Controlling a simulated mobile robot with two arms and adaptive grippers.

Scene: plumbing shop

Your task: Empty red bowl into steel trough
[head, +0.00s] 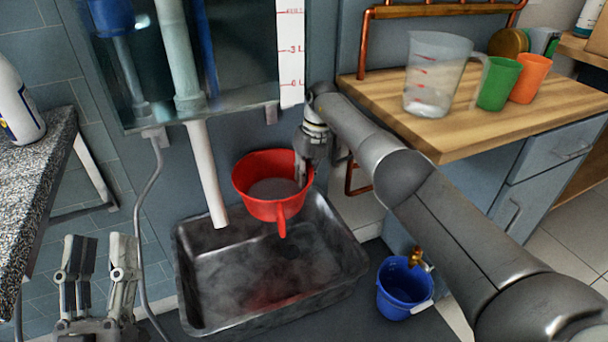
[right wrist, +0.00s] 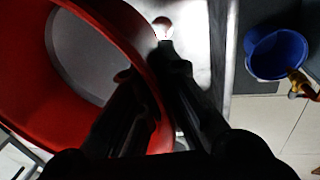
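The red bowl (head: 262,208), also in the right wrist view (right wrist: 28,95), hangs roughly level above the back of the steel trough (head: 190,290). Its handle points toward me, and a greyish liquid shows inside. My right gripper (head: 303,172) is shut on the bowl's right rim. In the right wrist view the gripper (right wrist: 160,75) has one finger inside the wall and one outside. The trough floor looks wet, with a reddish reflection below the bowl. My left gripper (head: 97,245) is open and empty, left of the trough.
A white pipe (head: 207,175) comes down just left of the bowl. A blue bucket (head: 400,287) under a brass tap (head: 415,256) stands right of the trough. A wooden counter (head: 455,130) holds a clear jug (head: 435,75), a green cup (head: 498,85) and an orange cup (head: 530,78).

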